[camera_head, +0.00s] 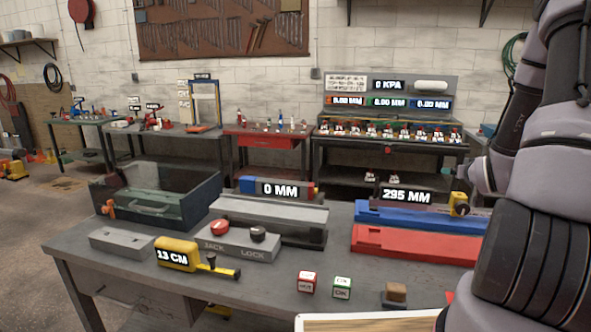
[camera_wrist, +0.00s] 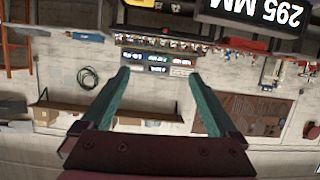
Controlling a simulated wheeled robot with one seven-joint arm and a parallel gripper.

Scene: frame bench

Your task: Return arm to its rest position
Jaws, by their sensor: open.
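My gripper (camera_wrist: 158,82) shows in the wrist view with its two greenish fingers spread wide and nothing between them. The wrist view is upside down and looks past the bench toward the back wall. In the head view my arm fills the right edge, and the gripper itself is out of that picture. The frame bench (camera_head: 75,250) stands in front of me. A display reading 295 MM (camera_head: 406,196) stands at its back right, and it also shows close at the top right of the wrist view (camera_wrist: 262,10).
On the bench are a blue rail (camera_head: 400,217), a red rail (camera_head: 400,243), a JACK LOCK box (camera_head: 235,245), a yellow 13 CM tape measure (camera_head: 178,254), a glass-sided bin (camera_head: 160,200), and small cubes (camera_head: 307,282). Other workbenches (camera_head: 385,150) line the back wall.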

